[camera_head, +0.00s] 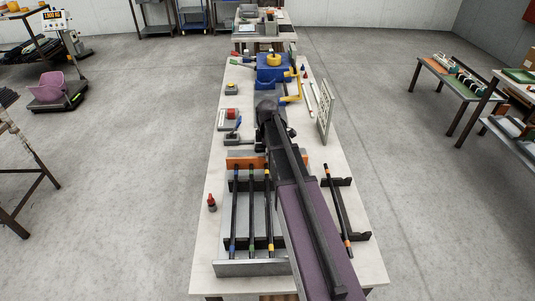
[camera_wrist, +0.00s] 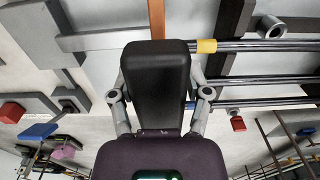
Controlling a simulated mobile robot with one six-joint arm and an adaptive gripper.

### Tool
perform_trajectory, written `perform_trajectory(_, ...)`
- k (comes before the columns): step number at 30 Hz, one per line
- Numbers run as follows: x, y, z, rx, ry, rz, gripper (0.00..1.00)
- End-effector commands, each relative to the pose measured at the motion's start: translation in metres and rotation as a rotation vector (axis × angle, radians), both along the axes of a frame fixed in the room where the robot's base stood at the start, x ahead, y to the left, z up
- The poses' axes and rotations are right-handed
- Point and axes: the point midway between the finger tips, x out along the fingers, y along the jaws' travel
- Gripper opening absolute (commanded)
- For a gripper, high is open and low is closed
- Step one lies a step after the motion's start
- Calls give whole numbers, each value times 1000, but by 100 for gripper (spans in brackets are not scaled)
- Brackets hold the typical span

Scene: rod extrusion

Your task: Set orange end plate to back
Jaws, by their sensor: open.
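The orange end plate (camera_head: 243,163) stands crosswise at the far end of the rod rack, partly covered by my arm in the head view. In the wrist view an orange strip (camera_wrist: 157,22) shows at the top, beyond the black gripper body. Several dark rods (camera_head: 252,210) with coloured bands lie side by side on the rack, running toward the near grey plate (camera_head: 252,267). A yellow-banded rod (camera_wrist: 250,46) also shows in the wrist view. My gripper (camera_wrist: 160,100) is open, its grey finger links spread, and nothing shows held. Its fingertips are hidden in the head view.
A separate rod (camera_head: 336,205) rests on black supports at the right. A blue machine (camera_head: 272,70) with a yellow crank stands at the table's far end. An upright pale panel (camera_head: 325,112) is at right.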

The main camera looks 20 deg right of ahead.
Motion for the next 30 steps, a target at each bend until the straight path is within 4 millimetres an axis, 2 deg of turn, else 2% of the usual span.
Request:
perform_trajectory(5,0,0,0,0,0,0,63)
perform_trajectory(8,0,0,0,0,0,0,36)
perform_trajectory(9,0,0,0,0,0,0,24)
perform_trajectory(12,0,0,0,0,0,0,0)
perform_trajectory(17,3,-1,0,0,0,0,0)
perform_trajectory(20,13,-4,0,0,0,0,0)
perform_trajectory(30,79,-25,0,0,-1,-1,0)
